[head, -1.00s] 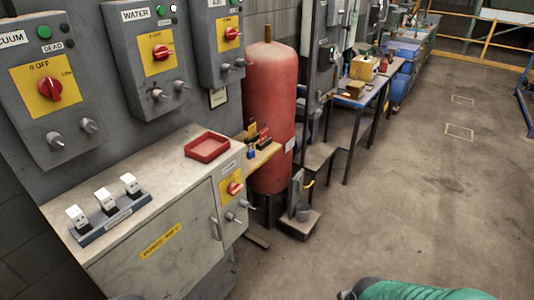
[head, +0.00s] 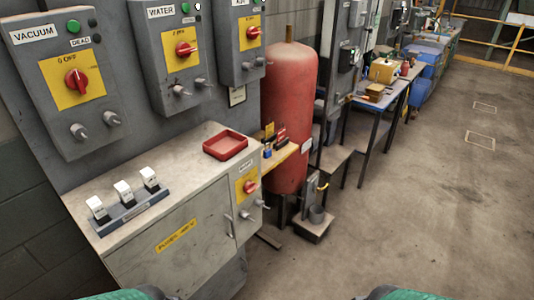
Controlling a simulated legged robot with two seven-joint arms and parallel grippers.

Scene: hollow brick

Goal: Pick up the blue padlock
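A small blue thing, which looks like the blue padlock (head: 267,154), is on the narrow wooden shelf (head: 280,157) between the grey cabinet and the red tank. Small red and yellow things stand close behind it. It is too small to make out its shackle. Neither of my grippers is in view. Only green and dark parts of my two arms show at the bottom edge, well short of the shelf.
The grey cabinet (head: 190,222) carries a red tray (head: 226,145) and a row of white switches (head: 124,198). The red tank (head: 290,120) stands right of the shelf. A small metal stand (head: 314,225) is on the floor. Open floor (head: 430,200) lies to the right.

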